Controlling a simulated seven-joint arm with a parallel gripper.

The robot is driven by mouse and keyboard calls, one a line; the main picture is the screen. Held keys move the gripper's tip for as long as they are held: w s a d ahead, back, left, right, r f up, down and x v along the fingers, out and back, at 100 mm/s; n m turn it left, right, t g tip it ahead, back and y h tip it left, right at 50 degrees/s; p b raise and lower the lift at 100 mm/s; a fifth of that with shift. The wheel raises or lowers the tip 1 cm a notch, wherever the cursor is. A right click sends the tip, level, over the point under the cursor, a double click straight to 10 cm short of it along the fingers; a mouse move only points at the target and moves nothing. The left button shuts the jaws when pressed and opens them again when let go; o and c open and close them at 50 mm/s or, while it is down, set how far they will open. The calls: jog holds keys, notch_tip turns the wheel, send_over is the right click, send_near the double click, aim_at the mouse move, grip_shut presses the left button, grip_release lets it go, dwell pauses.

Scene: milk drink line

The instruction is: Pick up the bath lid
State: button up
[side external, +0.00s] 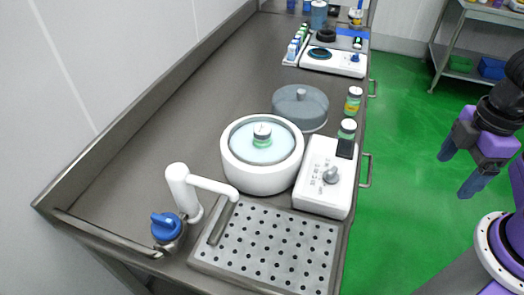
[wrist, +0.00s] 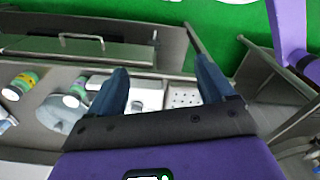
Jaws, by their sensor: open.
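The bath lid (side external: 300,108), a grey see-through disc with a small knob on top, lies on the counter just behind the round white water bath (side external: 262,178). The bath is uncovered and holds pale blue water with a green-labelled, white-capped bottle (side external: 262,138) in it. My gripper (side external: 457,176) is open and empty, out over the green floor to the right of the counter, well away from the lid. In the wrist view my gripper (wrist: 160,65) has its dark blue fingers spread. A greyish part of the lid (wrist: 57,114) shows there at the left.
Two capped bottles (side external: 353,100) stand near the counter's front edge, right of the lid. A white control box (side external: 325,180) with a knob adjoins the bath. A white tap (side external: 190,190) and perforated drain (side external: 265,250) are nearest the camera. The counter left of the lid is clear.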

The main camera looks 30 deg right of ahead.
jog(key=c, duration=0.4)
jog(key=w+a+r+n, duration=0.1)
jog(key=w+a+r, duration=0.1)
jog(key=w+a, duration=0.3)
jog(key=w+a+r+n, duration=0.1)
jog(key=w+a+r, duration=0.15)
jog(key=w, duration=0.45)
jog(key=n, duration=0.5)
send_over(302, 91)
notch_tip(302, 91, down, 11)
jog(key=shift+s+r, duration=0.1)
jog(key=shift+r, duration=0.1)
jog(key=shift+f, duration=2.85)
